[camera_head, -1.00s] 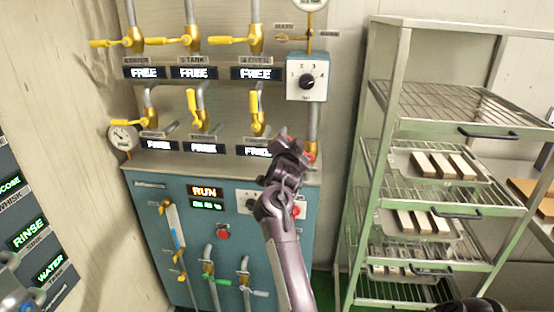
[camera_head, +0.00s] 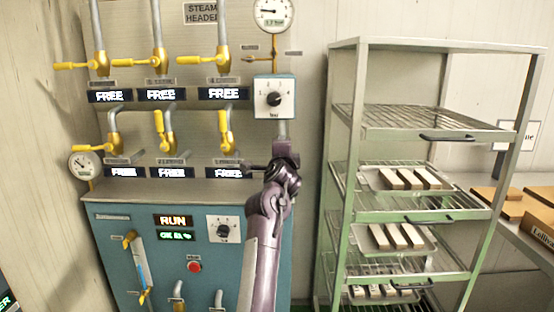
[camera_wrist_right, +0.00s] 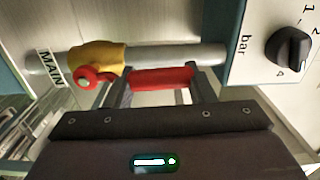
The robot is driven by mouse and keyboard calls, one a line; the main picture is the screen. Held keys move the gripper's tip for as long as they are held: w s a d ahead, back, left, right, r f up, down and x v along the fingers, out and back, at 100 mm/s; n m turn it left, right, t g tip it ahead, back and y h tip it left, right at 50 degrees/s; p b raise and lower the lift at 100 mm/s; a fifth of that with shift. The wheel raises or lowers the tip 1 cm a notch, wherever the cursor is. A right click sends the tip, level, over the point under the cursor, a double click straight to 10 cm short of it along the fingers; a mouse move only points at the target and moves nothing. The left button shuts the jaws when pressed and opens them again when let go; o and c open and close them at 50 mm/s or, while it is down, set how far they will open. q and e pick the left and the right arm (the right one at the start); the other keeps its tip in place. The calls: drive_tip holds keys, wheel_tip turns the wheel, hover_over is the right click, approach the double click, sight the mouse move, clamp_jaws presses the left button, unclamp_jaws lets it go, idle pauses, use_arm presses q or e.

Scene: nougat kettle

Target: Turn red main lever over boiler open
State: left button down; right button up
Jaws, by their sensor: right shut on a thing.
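The red main lever (camera_wrist_right: 160,78) shows in the right wrist view, with its round red hub on a yellow valve body (camera_wrist_right: 104,55). Its grip lies along the grey pipe (camera_wrist_right: 190,54), roughly parallel to it. A label reading MAIN (camera_wrist_right: 50,67) is beside the valve. My right gripper (camera_wrist_right: 163,84) is shut on the lever, one finger at each end of the red grip. In the head view my right gripper (camera_head: 281,152) is at the pipe below the white dial box and hides the lever. My left gripper is not in view.
The white bar dial box (camera_head: 274,97) sits above my right gripper, with a pressure gauge (camera_head: 273,13) over it. Several yellow valves with FREE displays (camera_head: 223,93) are to the left. The blue cabinet (camera_head: 120,262) is below. A metal rack (camera_head: 345,140) stands to the right.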

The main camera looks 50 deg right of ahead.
drive_tip(key=shift+s+d+m, duration=0.1)
drive_tip(key=shift+s+m, duration=0.05)
drive_tip(key=shift+m, duration=0.25)
drive_tip(key=o, duration=1.4)
drive_tip(key=shift+d, duration=0.1)
drive_tip(key=b+v, duration=0.1)
drive_tip(key=v, duration=0.7)
